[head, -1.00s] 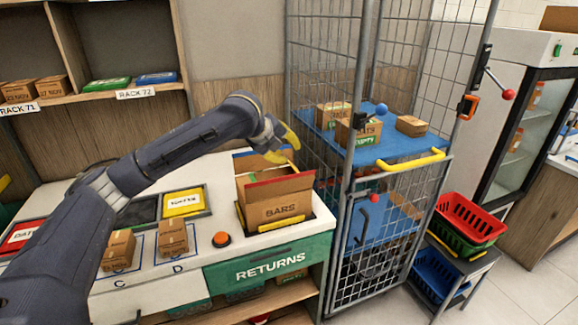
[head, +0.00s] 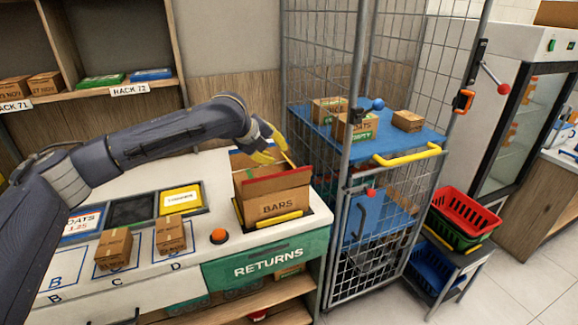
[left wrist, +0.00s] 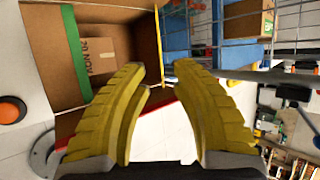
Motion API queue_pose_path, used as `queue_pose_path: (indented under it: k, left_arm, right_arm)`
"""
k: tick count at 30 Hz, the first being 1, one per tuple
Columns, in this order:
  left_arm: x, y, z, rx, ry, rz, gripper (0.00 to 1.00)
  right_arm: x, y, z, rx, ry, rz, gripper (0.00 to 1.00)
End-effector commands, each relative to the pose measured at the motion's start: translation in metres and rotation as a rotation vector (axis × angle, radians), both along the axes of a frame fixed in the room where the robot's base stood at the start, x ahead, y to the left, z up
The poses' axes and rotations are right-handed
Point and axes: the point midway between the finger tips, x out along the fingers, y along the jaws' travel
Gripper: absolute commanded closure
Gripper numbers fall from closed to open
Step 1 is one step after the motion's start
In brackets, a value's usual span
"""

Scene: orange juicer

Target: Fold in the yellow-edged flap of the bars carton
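The bars carton (head: 272,208) stands open on the returns counter, its red-edged flap (head: 275,180) up at the front. My left gripper (head: 268,150) is just above the carton's back right part, its yellow fingers apart and empty. In the left wrist view the open fingers (left wrist: 161,76) reach over the carton. The yellow-edged flap (left wrist: 157,42) shows there nearly edge-on, upright, in line with the gap between the fingertips; I cannot tell whether they touch it. A green-edged flap (left wrist: 76,50) and a smaller labelled box (left wrist: 97,62) inside also show. My right gripper is not in view.
A wire cage trolley (head: 350,190) with blue shelves stands close to the right of the carton. An orange button (head: 218,236) and two small cartons (head: 114,248) are to the left on the counter. Red and green baskets (head: 466,213) stand at the right.

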Motion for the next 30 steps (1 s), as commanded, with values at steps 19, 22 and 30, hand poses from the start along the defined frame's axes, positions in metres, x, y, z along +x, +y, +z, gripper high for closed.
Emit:
queue_pose_path:
  k: [19, 22, 30]
  left_arm:
    - [0.069, -0.043, -0.082, -0.001, 0.003, 0.003, 0.76]
    - [0.076, -0.046, -0.090, 0.000, 0.002, 0.003, 0.76]
    - [0.087, -0.053, -0.102, 0.000, 0.000, 0.002, 0.76]
  right_arm:
    - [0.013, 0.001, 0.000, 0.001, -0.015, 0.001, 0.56]
    - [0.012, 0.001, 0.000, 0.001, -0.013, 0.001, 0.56]
    - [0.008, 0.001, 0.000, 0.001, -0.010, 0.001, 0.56]
